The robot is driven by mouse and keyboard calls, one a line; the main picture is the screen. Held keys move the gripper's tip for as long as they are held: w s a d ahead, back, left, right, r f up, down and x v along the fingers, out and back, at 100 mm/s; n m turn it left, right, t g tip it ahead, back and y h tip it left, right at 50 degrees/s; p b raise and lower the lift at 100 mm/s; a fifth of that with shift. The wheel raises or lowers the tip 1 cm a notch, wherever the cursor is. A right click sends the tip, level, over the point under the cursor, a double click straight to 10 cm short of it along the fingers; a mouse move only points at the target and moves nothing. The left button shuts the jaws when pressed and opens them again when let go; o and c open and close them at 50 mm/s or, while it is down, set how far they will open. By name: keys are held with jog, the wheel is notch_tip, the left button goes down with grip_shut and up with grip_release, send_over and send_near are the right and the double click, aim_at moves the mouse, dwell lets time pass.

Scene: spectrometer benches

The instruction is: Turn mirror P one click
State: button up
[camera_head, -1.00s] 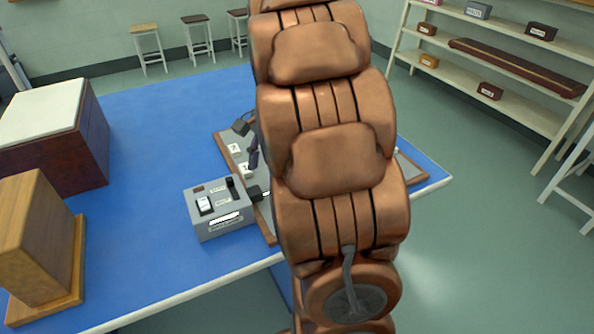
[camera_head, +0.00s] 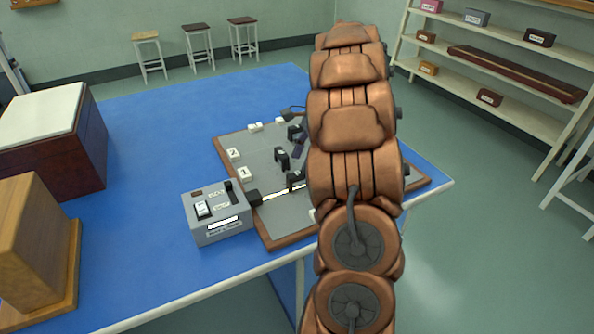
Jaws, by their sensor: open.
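Several black mounts stand on the grey optical board (camera_head: 262,150) with its brown rim. One dark mount (camera_head: 282,159) stands mid-board, and another dark mount (camera_head: 295,179) stands just in front of it, near a bright strip. I cannot read which mount is mirror P; part of the board is hidden by my arm. A small dark bluish part of my gripper (camera_head: 300,145) shows at the left edge of my arm, above the board and close to the mounts. Most of the gripper is hidden behind the arm, so contact cannot be told.
A grey box with switches (camera_head: 217,213) stands at the board's left front. White marked blocks (camera_head: 244,174) line the board's left and back edges. A wooden block (camera_head: 35,240) and a dark box with a white top (camera_head: 45,115) stand at left. The blue table (camera_head: 150,140) is clear behind.

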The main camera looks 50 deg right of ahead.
aim_at(296, 174)
jog(key=shift+x, duration=2.4)
grip_shut()
